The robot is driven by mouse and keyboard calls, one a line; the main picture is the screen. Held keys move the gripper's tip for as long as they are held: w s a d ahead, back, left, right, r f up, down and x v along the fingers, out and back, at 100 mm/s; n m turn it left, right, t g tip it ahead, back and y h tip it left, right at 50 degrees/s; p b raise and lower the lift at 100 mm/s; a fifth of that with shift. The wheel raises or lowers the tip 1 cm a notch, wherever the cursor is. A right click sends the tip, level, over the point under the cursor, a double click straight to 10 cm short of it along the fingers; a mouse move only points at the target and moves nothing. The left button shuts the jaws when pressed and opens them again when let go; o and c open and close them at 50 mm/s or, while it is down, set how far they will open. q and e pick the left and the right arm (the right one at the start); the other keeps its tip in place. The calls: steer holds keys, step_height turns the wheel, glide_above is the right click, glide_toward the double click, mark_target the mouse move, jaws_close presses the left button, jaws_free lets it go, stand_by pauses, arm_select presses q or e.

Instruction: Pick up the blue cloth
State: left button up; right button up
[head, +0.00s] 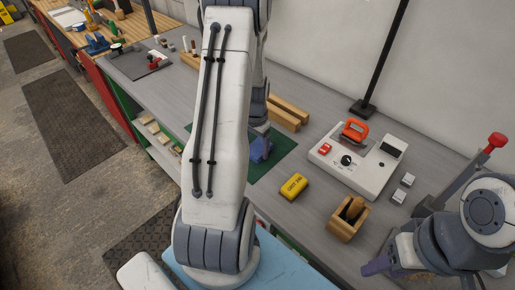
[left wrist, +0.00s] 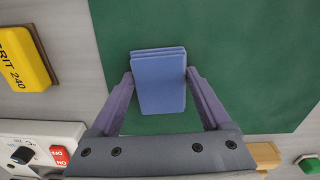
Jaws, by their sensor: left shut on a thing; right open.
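The blue cloth (left wrist: 158,88) is a folded block with layered edges, in the middle of the left wrist view. My left gripper (left wrist: 159,76) has its two purple fingers against the cloth's left and right sides, shut on it. The cloth (head: 261,150) also shows in the head view, over the green mat (head: 279,158), partly hidden by my left arm and gripper (head: 260,138). I cannot tell whether it touches the mat. My right gripper (head: 380,264) is open and empty at the lower right of the head view, apart from the cloth.
A yellow grit block (head: 293,186) lies right of the mat. A white machine (head: 352,163) with an orange part, a wooden holder (head: 348,217), small white blocks and a red-knobbed lever (head: 490,150) stand farther right. Wooden bars (head: 287,112) lie behind. My left arm hides much of the bench.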

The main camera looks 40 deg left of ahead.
mark_target(258, 149)
arm_select(q)
steer(key=shift+r, duration=0.15)
steer(key=shift+r, duration=0.25)
steer(key=r, duration=0.2)
steer(key=r+b, duration=0.1)
steer(key=shift+w+d+r, duration=0.1)
steer(key=shift+d+r, duration=0.25)
steer(key=d+r+b, duration=0.2)
steer(key=d+r, duration=0.4)
steer(key=d, duration=0.5)
steer(key=shift+r, duration=0.3)
steer(key=shift+w, duration=0.1)
